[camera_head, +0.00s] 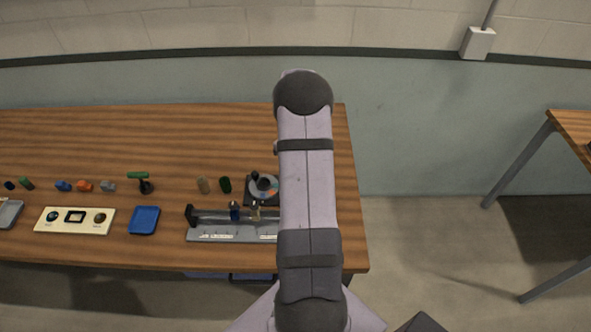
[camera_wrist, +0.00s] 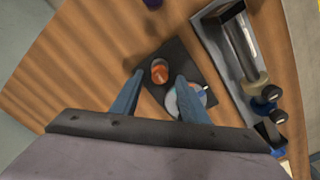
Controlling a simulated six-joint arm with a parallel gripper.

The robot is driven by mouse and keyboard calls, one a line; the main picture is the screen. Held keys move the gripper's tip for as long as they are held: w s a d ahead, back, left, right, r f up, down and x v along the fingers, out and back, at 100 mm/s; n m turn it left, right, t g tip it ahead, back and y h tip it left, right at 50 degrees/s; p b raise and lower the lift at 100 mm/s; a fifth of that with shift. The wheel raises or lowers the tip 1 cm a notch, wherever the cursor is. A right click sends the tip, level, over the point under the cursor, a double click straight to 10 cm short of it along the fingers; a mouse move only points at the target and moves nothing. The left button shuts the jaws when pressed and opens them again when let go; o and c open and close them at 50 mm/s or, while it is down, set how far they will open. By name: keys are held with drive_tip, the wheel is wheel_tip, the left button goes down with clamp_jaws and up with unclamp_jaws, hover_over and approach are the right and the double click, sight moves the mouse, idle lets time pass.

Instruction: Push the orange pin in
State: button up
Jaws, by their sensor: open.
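The orange pin (camera_wrist: 159,74) stands up from a dark square plate (camera_wrist: 179,51) in the wrist view, beside a round dial with coloured parts (camera_wrist: 187,101). How far the pin sticks out is hard to tell. My gripper (camera_wrist: 159,75) is open, with its two blue-grey fingertips on either side of the pin in the picture. I cannot tell whether either finger touches it. In the head view the plate and dial (camera_head: 264,186) show partly left of my arm; the orange pin and the gripper are hidden there.
A grey rail fixture (camera_head: 212,232) with a blue and a beige slider stands in front of the plate, close to my gripper's right in the wrist view. Green (camera_head: 225,185) and tan (camera_head: 203,185) cylinders stand left of the plate. A blue tray (camera_head: 144,220) lies farther left.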

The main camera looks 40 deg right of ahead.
drive_tip(key=shift+f, duration=1)
drive_tip(key=shift+c, duration=0.6)
clamp_jaws()
drive_tip(key=shift+f+b, duration=0.65)
drive_tip(key=shift+f, duration=0.3)
drive_tip(key=shift+r, duration=0.1)
drive_tip(key=shift+o, duration=0.6)
unclamp_jaws()
